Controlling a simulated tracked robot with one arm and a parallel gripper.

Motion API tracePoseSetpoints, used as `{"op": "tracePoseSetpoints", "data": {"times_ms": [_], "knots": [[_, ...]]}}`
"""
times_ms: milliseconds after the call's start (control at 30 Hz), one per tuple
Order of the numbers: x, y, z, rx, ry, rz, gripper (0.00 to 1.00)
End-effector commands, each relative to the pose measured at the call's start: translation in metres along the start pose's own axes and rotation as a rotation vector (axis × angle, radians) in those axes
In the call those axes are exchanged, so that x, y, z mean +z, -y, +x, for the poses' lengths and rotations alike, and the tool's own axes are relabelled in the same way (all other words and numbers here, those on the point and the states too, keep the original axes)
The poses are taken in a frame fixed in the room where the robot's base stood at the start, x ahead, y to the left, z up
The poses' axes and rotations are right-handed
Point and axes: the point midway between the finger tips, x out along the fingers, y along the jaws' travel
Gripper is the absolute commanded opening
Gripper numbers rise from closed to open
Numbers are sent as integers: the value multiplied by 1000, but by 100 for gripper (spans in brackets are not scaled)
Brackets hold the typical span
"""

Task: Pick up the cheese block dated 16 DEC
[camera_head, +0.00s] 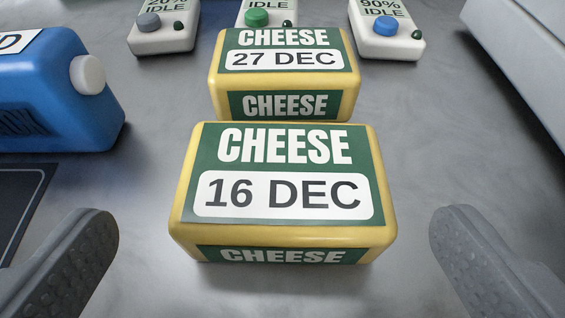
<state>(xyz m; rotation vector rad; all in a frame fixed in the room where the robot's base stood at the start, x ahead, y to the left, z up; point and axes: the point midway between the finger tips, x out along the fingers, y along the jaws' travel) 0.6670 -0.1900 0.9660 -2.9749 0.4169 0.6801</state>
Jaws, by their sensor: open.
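The cheese block dated 16 DEC (284,240) is yellow with a green label and sits on the grey surface in the middle of the view. A second cheese block, dated 27 DEC (285,80), stands just behind it, close to its far edge. My gripper (275,240) is open, with one grey padded finger at the lower left and the other at the lower right. The 16 DEC block lies ahead between the two fingers, with clear space on both sides. The fingers do not touch it.
A blue jug (50,95) with a white cap lies at the left, above a dark mat (22,200). Three white button boxes, one with a blue button (386,32), stand at the back. A pale grey box-like body (525,50) is at the upper right. The surface right of the blocks is clear.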

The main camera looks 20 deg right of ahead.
Motion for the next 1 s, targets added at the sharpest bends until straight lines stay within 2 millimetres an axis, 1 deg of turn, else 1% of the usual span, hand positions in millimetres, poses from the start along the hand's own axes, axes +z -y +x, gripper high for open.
{"op": "tracePoseSetpoints", "data": {"times_ms": [400, 500, 700, 733, 767, 800, 867, 1000], "knots": [[4, -4, 44, 0, 2, 0, 100], [4, -4, 49, 1, 2, 0, 100], [3, -4, 49, 1, 1, 0, 100], [3, -4, 49, 1, 1, 0, 94], [3, -4, 49, 1, 1, 1, 86], [3, -4, 49, 1, 1, 1, 75], [3, -5, 49, 1, 1, 1, 58], [3, -5, 49, 2, 1, 1, 57]]}}
